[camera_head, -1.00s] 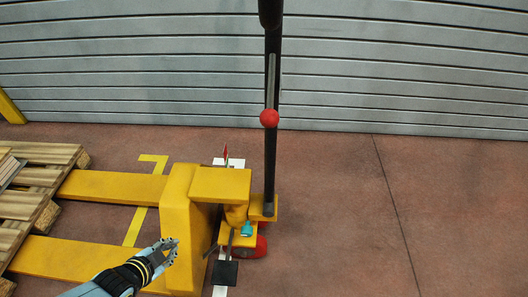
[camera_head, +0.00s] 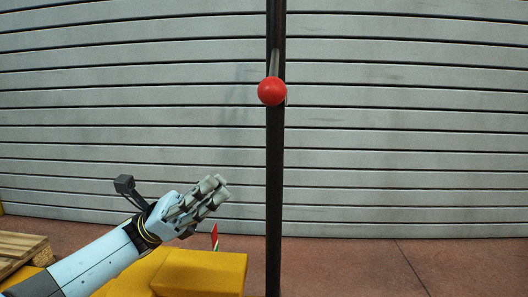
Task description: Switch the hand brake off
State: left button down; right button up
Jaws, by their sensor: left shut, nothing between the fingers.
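A red ball knob (camera_head: 272,91) sits on a thin grey lever (camera_head: 275,63) in front of the dark upright pole (camera_head: 274,190) of a yellow pallet truck (camera_head: 200,275). A small red tip (camera_head: 214,236) shows behind the yellow body. Which of these is the hand brake cannot be told for certain. My left gripper (camera_head: 221,188) is shut and empty. In the picture it is below and left of the red knob, left of the pole, and appears apart from both. My right gripper is not in view. The lower part of the truck is out of frame.
A grey slatted shutter wall (camera_head: 400,130) fills the background. Part of a wooden pallet (camera_head: 20,248) is at the lower left. The brown floor (camera_head: 360,265) is bare right of the pole.

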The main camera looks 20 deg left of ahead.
aim_at(274, 69)
pick_arm(q)
jog(key=shift+r, duration=0.1)
jog(key=a+r+x, duration=0.1)
jog(key=r+x, duration=0.1)
jog(key=x, duration=1)
jog(key=shift+s+r, duration=0.2)
jog(key=shift+s, duration=0.25)
jog(key=shift+d, duration=0.1)
